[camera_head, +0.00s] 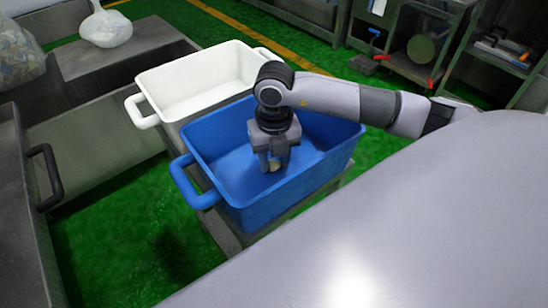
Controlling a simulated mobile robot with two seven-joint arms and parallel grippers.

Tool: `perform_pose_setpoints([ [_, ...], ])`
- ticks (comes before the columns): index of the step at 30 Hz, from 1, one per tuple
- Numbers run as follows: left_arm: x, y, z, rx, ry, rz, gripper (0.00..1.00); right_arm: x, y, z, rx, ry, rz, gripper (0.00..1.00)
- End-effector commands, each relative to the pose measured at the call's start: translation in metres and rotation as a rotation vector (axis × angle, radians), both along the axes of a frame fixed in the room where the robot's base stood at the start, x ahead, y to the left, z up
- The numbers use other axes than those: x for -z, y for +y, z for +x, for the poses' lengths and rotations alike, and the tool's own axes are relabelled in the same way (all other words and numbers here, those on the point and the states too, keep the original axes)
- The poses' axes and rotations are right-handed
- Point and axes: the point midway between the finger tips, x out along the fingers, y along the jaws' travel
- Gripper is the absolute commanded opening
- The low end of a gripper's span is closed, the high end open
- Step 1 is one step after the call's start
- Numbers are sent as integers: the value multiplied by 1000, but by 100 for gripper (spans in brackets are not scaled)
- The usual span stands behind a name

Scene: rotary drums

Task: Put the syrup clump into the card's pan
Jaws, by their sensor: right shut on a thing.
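My right gripper (273,158) points down inside the blue pan (229,202), low over its floor. It is shut on a small pale tan piece (273,167), which may be the syrup clump. The fingers hide most of the piece, and I cannot tell whether it touches the pan floor. A white pan (197,77) stands just behind and left of the blue one and looks empty. I see no card in this view. My left gripper is not in view.
A metal bench (86,140) is at left, with a dark handle (47,177) in front. Shelves with tools (503,50) stand at back right. Green floor shows between.

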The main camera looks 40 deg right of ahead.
Motion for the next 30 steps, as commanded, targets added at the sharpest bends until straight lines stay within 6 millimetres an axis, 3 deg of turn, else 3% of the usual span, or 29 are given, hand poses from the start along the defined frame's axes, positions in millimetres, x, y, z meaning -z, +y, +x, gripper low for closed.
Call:
perform_pose_setpoints([
  [7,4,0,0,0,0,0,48,4,0,0,0,0,0,9],
  [8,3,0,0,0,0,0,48,3,0,0,0,0,0,40],
  [10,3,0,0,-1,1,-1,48,2,0,0,0,0,0,62],
  [22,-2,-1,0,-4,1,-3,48,-4,0,0,0,-1,1,62],
  [30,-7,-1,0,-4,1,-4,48,-57,0,1,-1,-6,1,62],
])
